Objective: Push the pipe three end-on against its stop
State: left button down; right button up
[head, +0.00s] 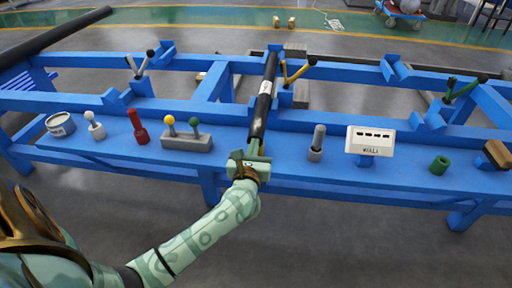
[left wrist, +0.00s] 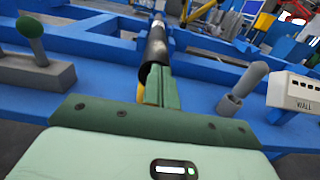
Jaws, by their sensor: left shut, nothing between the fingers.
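A black pipe (head: 263,98) with a white label lies lengthwise across the blue frame, pointing away from me. Its label is too small to read, so I cannot tell its number. My left gripper (head: 254,152) is shut and empty at the pipe's near end, in line with it. In the left wrist view the shut green fingers (left wrist: 158,88) overlap the near end of the pipe (left wrist: 155,52); I cannot tell whether they touch it. The pipe's far end reaches a blue bracket (head: 275,48) at the back rail; any gap there is too small to judge. My right gripper is not in view.
A yellow-handled clamp (head: 293,73) stands right of the pipe. On the front shelf are a grey block with two knobs (head: 186,140), a red post (head: 138,127), a grey post (head: 317,143), a white WALL sign (head: 370,141) and a green ring (head: 440,164).

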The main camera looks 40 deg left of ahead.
aim_at(258, 125)
pick_arm(q)
jog(key=shift+w+a, duration=0.15)
jog(key=shift+w, duration=0.1)
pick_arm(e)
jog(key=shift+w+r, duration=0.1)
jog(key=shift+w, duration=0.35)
